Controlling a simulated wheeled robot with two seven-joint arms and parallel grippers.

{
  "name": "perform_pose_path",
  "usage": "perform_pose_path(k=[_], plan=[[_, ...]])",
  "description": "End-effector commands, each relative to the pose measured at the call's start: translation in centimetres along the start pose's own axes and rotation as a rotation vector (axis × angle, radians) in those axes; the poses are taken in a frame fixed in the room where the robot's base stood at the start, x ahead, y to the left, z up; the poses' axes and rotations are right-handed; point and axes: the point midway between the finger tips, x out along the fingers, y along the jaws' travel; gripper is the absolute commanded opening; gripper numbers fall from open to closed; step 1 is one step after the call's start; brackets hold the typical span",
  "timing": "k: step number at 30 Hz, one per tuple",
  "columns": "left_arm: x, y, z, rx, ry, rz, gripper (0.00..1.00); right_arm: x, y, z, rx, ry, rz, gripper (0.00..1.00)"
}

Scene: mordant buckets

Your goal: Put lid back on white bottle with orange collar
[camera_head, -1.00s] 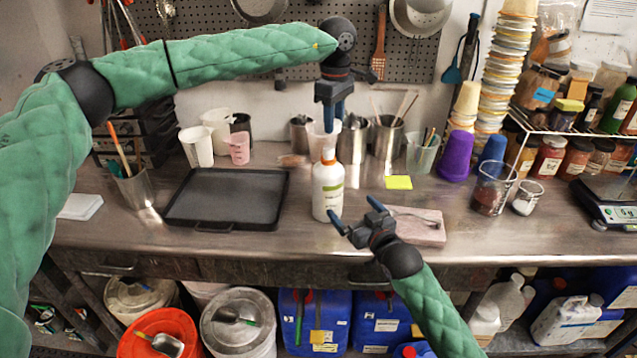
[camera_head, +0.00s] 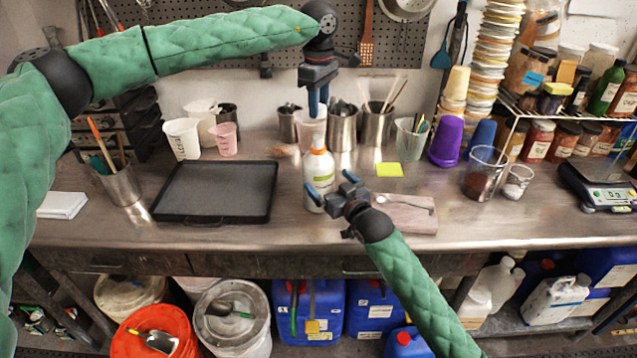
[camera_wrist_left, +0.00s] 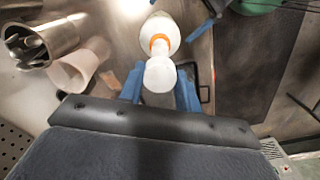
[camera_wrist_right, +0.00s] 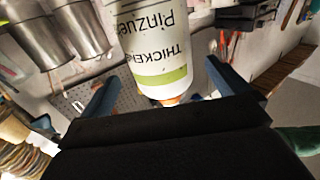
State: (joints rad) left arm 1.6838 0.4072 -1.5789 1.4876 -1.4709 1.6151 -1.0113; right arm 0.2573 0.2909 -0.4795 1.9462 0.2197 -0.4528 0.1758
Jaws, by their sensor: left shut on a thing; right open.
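The white bottle (camera_head: 317,172) with an orange collar (camera_head: 318,151) stands upright on the steel bench, its green-striped label facing front. My left gripper (camera_head: 318,108) is above the bottle top, fingers pointing down. In the left wrist view it is shut on a white lid (camera_wrist_left: 159,75), which overlaps the orange collar (camera_wrist_left: 159,42); I cannot tell whether they touch. The lid is hard to make out in the head view. My right gripper (camera_head: 333,187) is open at the lower front of the bottle. In the right wrist view the bottle (camera_wrist_right: 157,45) lies between its spread fingers.
A black tray (camera_head: 215,192) lies left of the bottle. A pinkish board (camera_head: 408,214) lies just right of my right gripper. A translucent cup (camera_head: 310,130) and steel canisters (camera_head: 342,130) stand close behind. A yellow note (camera_head: 389,169) lies on the bench.

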Motion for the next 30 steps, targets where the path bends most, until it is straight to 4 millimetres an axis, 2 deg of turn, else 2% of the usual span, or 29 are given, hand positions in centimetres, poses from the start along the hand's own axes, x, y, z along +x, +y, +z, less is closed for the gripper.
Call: perform_pose_path(k=[6, 12, 18, 26, 30], plan=[[0.0, 0.0, 0.0, 0.0, 0.0, 0.0, 0.13, 3.5, -0.1, -0.1, 0.0, 0.0, -0.001, 1.0], [0.0, 0.0, 0.0, 0.0, 0.0, 0.0, 0.13, 5.6, 0.0, 0.0, 0.001, 0.001, 0.0, 1.0], [0.0, 0.0, 0.0, 0.0, 0.0, 0.0, 0.13, 6.5, 0.0, 0.0, 0.0, 0.001, 0.0, 1.0], [0.0, 0.0, 0.0, 0.0, 0.0, 0.0, 0.13, 6.5, 0.0, 0.0, 0.0, 0.0, 0.0, 1.0], [0.0, 0.0, 0.0, 0.0, 0.0, 0.0, 0.13, 6.5, 0.0, 0.0, 0.0, 0.0, 0.0, 0.76]])
